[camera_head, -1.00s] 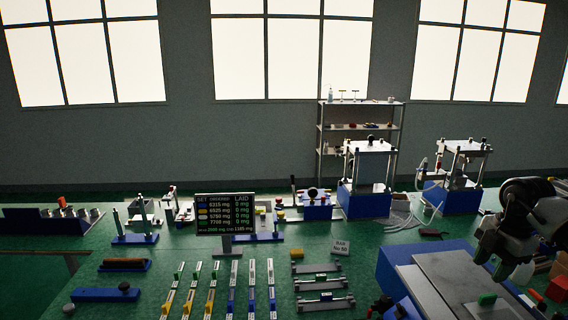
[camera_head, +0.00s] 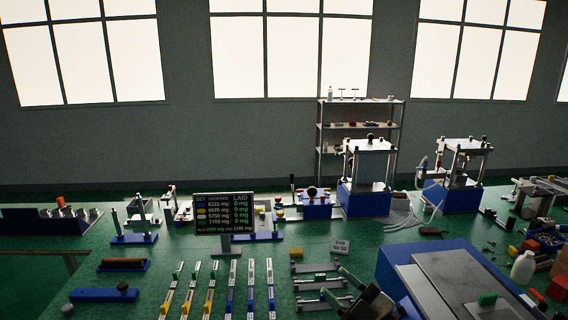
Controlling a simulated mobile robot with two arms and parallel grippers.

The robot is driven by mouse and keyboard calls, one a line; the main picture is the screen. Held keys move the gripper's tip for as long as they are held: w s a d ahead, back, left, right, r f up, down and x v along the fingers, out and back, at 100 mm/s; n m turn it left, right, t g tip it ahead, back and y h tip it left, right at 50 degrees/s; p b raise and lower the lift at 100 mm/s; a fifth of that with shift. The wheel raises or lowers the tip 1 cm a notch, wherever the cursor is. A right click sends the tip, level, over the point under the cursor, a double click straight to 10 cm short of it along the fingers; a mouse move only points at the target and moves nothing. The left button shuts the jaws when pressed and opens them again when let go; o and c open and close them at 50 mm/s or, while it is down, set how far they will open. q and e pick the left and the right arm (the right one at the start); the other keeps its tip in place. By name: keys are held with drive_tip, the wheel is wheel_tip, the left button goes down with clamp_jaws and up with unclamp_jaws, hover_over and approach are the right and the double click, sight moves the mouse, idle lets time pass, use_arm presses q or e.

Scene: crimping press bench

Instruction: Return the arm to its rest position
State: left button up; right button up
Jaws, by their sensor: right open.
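My right gripper (camera_head: 334,283) shows at the bottom, right of centre, with its dark fingers spread apart and pointing up and left. Nothing shows between the fingers. The rest of my right arm is cut off by the bottom edge. My left gripper is not in view.
A blue press base with a grey plate (camera_head: 440,288) stands right of the gripper. A display board (camera_head: 224,214) stands mid-bench. Rows of coloured strips (camera_head: 210,290) lie left of the gripper. A white bottle (camera_head: 522,267) stands at the right.

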drive_tip(key=s+d+f+m+g+h, duration=0.1)
drive_tip(key=s+d+f+m+h, duration=0.75)
drive_tip(key=f+m+h, duration=0.45)
drive_tip(key=s+d+f+m+g+h, duration=0.1)
drive_tip(key=s+f+g, duration=0.4)
drive_tip(key=s, duration=0.5)
drive_tip(key=s+d+f+m+g, duration=0.1)
drive_tip(key=s+f+g, duration=0.2)
drive_tip(key=s+g, duration=0.45)
drive_tip(key=s+f+b, duration=0.2)
drive_tip(key=f+b, duration=0.1)
drive_tip(key=f, duration=1.4)
drive_tip(key=s+f+b, duration=0.3)
drive_tip(key=f, duration=1.5)
drive_tip(key=s+d+f+g+b, duration=0.1)
drive_tip(key=s+f+b, duration=0.3)
drive_tip(key=s+f, duration=1.1)
wheel_tip(320, 180, down, 3)
drive_tip(key=shift+d+r, duration=0.15)
drive_tip(key=shift+d, duration=0.65)
